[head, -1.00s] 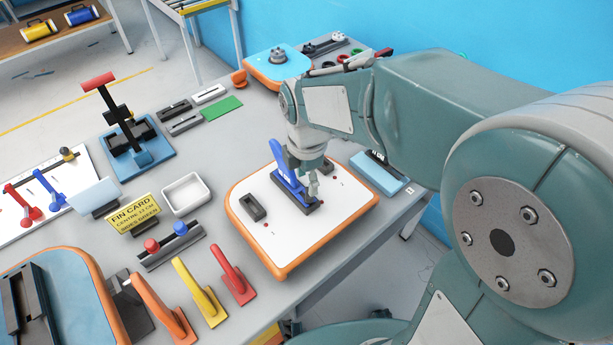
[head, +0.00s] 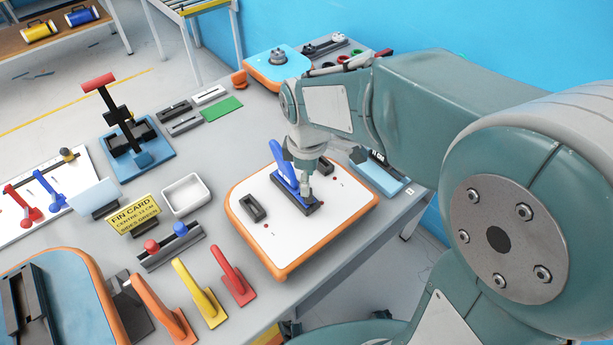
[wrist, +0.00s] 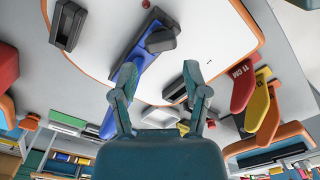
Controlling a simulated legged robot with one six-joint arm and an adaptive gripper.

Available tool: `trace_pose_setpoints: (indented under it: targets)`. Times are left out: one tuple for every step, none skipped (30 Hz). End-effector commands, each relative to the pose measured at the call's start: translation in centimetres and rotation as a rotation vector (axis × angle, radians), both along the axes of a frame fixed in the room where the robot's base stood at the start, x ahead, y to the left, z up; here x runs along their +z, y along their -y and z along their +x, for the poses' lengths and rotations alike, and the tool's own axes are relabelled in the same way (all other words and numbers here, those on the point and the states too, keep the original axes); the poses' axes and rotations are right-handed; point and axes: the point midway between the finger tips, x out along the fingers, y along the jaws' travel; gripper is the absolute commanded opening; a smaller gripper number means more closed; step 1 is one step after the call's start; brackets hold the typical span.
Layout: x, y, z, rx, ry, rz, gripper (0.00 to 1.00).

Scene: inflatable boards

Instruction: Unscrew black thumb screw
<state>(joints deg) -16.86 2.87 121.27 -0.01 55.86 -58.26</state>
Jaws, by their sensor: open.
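A blue fin (head: 281,164) stands in a dark fin box (head: 312,208) on the white board with an orange rim (head: 300,238). In the wrist view, a dark round knob, which looks like the black thumb screw (wrist: 160,40), sits on the dark fin box (wrist: 146,27), with the blue fin (wrist: 122,86) beside it. My gripper (head: 306,192) is low over the fin box, to the right of the fin. In the wrist view my gripper (wrist: 161,77) is open, its two fingers apart with nothing between them; the knob is beyond the fingertips. The screw is too small to make out in the head view.
Two dark side boxes flank the fin; the left one (head: 253,208) is clear of my gripper. A light blue block (head: 378,178) lies right of the board. Red (head: 232,275), yellow (head: 201,292) and orange fins stand at the front. A white tray (head: 186,194) is left.

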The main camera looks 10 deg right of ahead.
Motion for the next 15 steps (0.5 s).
trace_pose_setpoints:
  targets:
    - [0.0, 0.0, 0.01, 0.0, 0.0, 0.0, 0.59]
    - [0.0, 0.0, 0.01, 0.0, 0.0, 0.0, 0.59]
    - [0.0, 0.0, 0.0, 0.001, 0.0, 0.0, 0.59]
    - [0.0, 0.0, 0.0, 0.001, 0.0, 0.0, 0.59]
    - [0.0, 0.0, 0.0, 0.001, 0.0, 0.0, 0.59]
    - [0.0, 0.0, 0.01, -0.007, 0.0, 0.0, 0.59]
    - [0.0, 0.01, 0.01, -0.021, 0.0, 0.0, 0.59]
    - [0.0, 0.01, 0.02, -0.043, 0.0, 0.0, 0.59]
    - [0.0, 0.03, 0.03, -0.083, 0.0, 0.0, 0.59]
    - [0.0, 0.04, 0.04, -0.119, 0.0, 0.0, 0.59]
    - [0.0, 0.04, 0.05, -0.155, 0.0, 0.0, 0.59]
    - [0.0, 0.06, 0.07, -0.203, 0.0, 0.0, 0.59]
    - [0.0, 0.07, 0.07, -0.236, 0.0, 0.0, 0.59]
    - [0.0, 0.07, 0.08, -0.267, 0.0, 0.0, 0.59]
    - [0.0, 0.09, 0.1, -0.3, 0.0, 0.0, 0.59]
